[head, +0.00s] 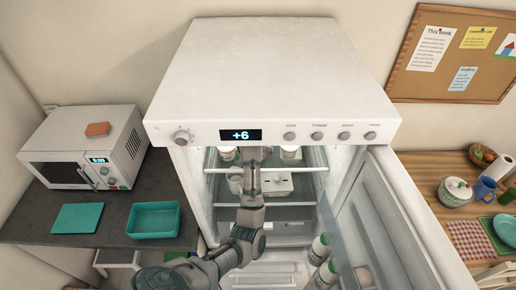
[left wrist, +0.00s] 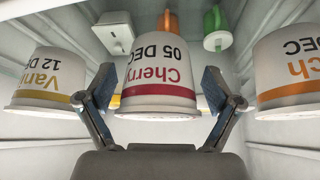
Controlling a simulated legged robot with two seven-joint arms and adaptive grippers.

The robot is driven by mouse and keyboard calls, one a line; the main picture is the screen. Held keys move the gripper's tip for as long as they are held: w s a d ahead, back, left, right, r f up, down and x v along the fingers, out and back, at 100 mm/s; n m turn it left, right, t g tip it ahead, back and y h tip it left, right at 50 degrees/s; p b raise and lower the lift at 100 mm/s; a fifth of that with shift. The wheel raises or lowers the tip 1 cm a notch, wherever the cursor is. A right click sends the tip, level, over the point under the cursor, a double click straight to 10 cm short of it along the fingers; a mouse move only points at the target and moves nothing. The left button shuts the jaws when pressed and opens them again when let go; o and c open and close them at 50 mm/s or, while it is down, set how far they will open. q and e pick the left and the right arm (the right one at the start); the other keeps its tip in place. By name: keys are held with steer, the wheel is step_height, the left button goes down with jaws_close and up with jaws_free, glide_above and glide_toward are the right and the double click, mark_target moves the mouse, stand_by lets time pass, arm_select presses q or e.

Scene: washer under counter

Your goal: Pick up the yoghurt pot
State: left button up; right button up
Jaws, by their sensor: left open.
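In the left wrist view a white yoghurt pot (left wrist: 158,75) with a dark red band reads "Cherry 05 DEC", upside down in the picture. My left gripper (left wrist: 158,88) is open, with one finger on each side of this pot and narrow gaps showing. A yellow-banded vanilla pot (left wrist: 45,80) is on the left and an orange-banded pot (left wrist: 288,75) on the right. In the head view my left gripper (head: 253,160) reaches into the open fridge between two pots (head: 227,153) (head: 290,152); the cherry pot is hidden there. My right gripper is not in view.
The fridge door (head: 400,215) stands open to the right, with bottles (head: 320,248) in its racks. A white box (head: 278,182) sits lower inside. A microwave (head: 85,148) and teal tray (head: 153,220) are on the left counter. The white fridge top (head: 270,65) overhangs the opening.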

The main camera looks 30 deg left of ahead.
arm_select(q)
steer(key=shift+w+f, duration=0.15)
steer(key=shift+f, duration=0.1)
steer(key=c, duration=1.2)
steer(key=shift+c, duration=0.2)
steer(key=shift+r, duration=0.1)
